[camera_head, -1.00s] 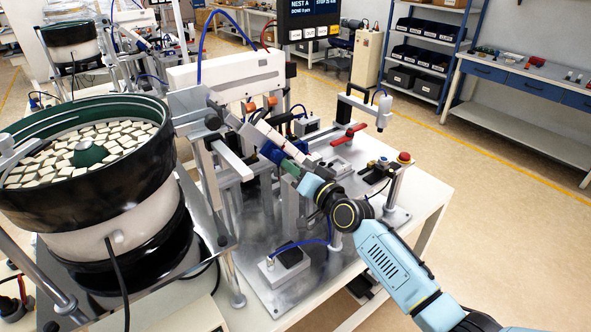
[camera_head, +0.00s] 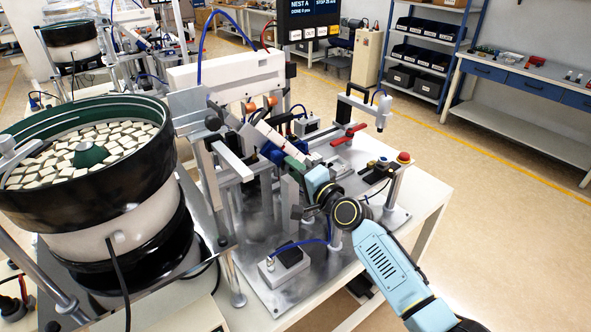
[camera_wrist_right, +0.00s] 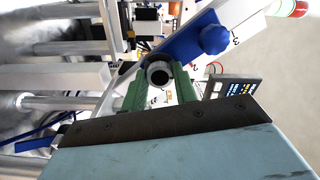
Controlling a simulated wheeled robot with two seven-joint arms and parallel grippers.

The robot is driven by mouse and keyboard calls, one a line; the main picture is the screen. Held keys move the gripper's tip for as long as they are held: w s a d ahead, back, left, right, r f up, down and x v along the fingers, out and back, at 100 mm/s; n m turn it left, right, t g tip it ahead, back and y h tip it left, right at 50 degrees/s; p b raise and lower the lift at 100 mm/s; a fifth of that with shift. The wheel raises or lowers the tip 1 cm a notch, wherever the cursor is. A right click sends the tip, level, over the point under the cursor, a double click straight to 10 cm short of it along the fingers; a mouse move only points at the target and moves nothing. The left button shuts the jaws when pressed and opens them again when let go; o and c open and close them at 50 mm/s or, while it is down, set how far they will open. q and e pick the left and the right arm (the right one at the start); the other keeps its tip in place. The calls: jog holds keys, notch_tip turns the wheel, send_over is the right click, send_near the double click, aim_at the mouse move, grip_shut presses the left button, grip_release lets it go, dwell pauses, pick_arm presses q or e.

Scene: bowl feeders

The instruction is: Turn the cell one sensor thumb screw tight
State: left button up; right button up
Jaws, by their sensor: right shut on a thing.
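My right gripper (camera_head: 294,163) reaches in from the lower right to the inclined track of the near feeder cell; its green fingers also show in the right wrist view (camera_wrist_right: 159,82). They are shut around a small round dark part with a pale rim, which I take to be the sensor thumb screw (camera_wrist_right: 158,74). In the head view the fingers and the track hide the screw. A blue bracket with a blue knob (camera_wrist_right: 213,39) sits just beyond the fingers, apart from them. My left gripper is not in view.
A bowl feeder (camera_head: 80,185) full of pale blocks stands at the left. A red toggle clamp (camera_head: 348,135), a red button (camera_head: 404,157) and posts stand on the metal plate close to my right arm. A dark display (camera_head: 310,15) hangs above. The floor at the right is clear.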

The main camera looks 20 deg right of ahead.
dwell(0.4)
jog(key=o, duration=1)
jog(key=shift+c, duration=0.2)
jog(key=v, duration=1.3)
jog(key=shift+s, duration=0.2)
